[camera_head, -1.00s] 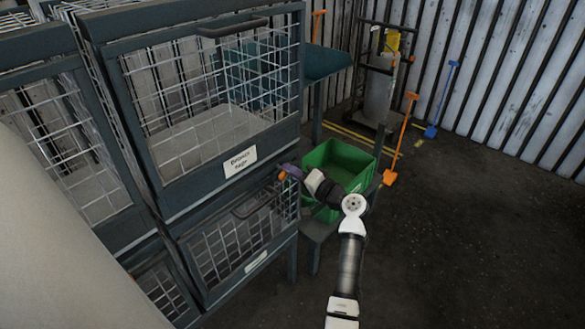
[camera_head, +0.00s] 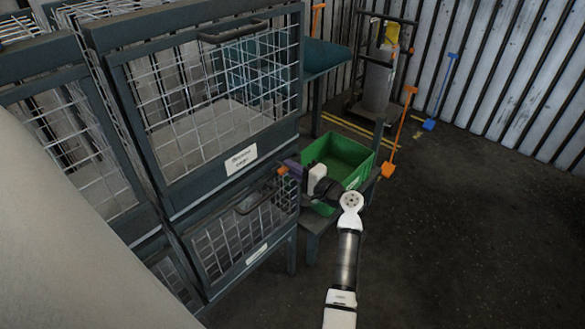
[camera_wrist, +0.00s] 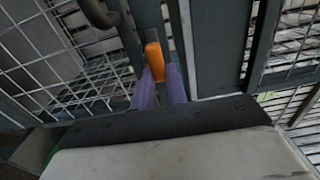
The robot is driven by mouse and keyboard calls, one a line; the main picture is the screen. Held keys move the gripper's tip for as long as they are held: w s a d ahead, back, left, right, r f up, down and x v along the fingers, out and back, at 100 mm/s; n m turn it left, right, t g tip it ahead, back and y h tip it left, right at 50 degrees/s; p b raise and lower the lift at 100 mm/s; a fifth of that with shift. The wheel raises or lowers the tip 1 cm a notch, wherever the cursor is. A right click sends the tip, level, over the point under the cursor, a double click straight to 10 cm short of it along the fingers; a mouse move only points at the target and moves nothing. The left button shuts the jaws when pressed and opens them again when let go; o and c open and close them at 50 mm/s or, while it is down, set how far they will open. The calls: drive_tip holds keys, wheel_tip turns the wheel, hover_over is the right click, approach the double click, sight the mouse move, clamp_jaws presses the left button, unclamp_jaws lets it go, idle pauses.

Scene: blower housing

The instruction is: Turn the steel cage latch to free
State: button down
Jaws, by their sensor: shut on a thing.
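The steel cage latch has an orange handle, seen between my fingers in the wrist view (camera_wrist: 154,60) and as a small orange spot at the cage edge in the head view (camera_head: 283,170). My gripper, with purple fingers (camera_wrist: 160,84), is shut on the orange handle. In the head view my gripper (camera_head: 291,168) is at the right edge of the cage front, beside the lower cage door (camera_head: 243,232). The latch's base is partly hidden by the fingers and the frame.
The upper cage door (camera_head: 210,100) carries a white label (camera_head: 241,159) and a dark handle. A green crate (camera_head: 340,160) stands on a low stand just right of the cages, close to my wrist. Orange and blue shovels and a trolley (camera_head: 378,80) stand farther back. The floor at right is clear.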

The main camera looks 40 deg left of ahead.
drive_tip(key=c, duration=1.4)
unclamp_jaws()
drive_tip(key=s+d+b, duration=0.1)
drive_tip(key=d+b, duration=0.1)
drive_tip(key=d, duration=1.1)
drive_tip(key=shift+d+b, duration=0.4)
